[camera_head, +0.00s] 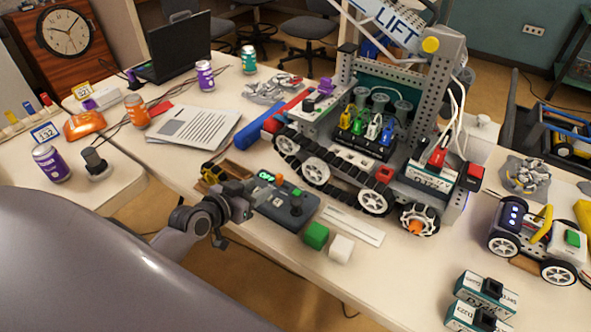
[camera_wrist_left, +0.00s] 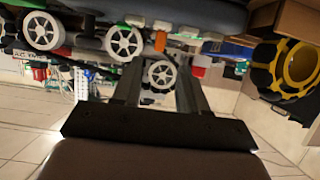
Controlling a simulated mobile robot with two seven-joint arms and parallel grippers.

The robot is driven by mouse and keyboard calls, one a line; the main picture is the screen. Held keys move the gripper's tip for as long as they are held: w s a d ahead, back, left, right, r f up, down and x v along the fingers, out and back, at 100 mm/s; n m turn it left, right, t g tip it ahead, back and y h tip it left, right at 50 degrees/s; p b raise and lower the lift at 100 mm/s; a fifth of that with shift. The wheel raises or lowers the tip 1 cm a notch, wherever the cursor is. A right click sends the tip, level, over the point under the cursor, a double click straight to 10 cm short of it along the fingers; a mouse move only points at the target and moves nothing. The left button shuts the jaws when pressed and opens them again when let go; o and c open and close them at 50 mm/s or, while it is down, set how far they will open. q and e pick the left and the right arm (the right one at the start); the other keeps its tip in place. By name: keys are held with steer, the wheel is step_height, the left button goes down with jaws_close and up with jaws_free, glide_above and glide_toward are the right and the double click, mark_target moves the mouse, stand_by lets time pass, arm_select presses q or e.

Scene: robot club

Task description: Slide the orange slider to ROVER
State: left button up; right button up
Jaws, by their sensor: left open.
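The dark grey controller box (camera_head: 286,207) lies on the table in front of the large tracked robot, with a lit green display (camera_head: 266,177) and a black joystick. A small orange piece (camera_head: 279,180), which looks like the slider, sits near its far edge, beside the display. The lettering, including ROVER, is too small to read. My left gripper (camera_head: 246,190) is at the box's left end, close to its edge; I cannot tell whether it touches. In the left wrist view its two fingers (camera_wrist_left: 157,75) are apart with nothing held between them. My right gripper is not in view.
The large wheeled robot (camera_head: 362,177) stands just behind the box. Green (camera_head: 316,235) and white (camera_head: 341,248) cubes lie in front. A yellow-and-black wheel (camera_head: 212,173) is left of the box; paper sheets (camera_head: 195,124) lie farther back. The table's front edge is close.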

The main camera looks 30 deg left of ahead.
mark_target(278, 177)
arm_select(q)
steer(key=shift+w+r, duration=0.2)
steer(key=shift+w, duration=0.35)
steer(key=shift+x, duration=3.4)
jaws_close()
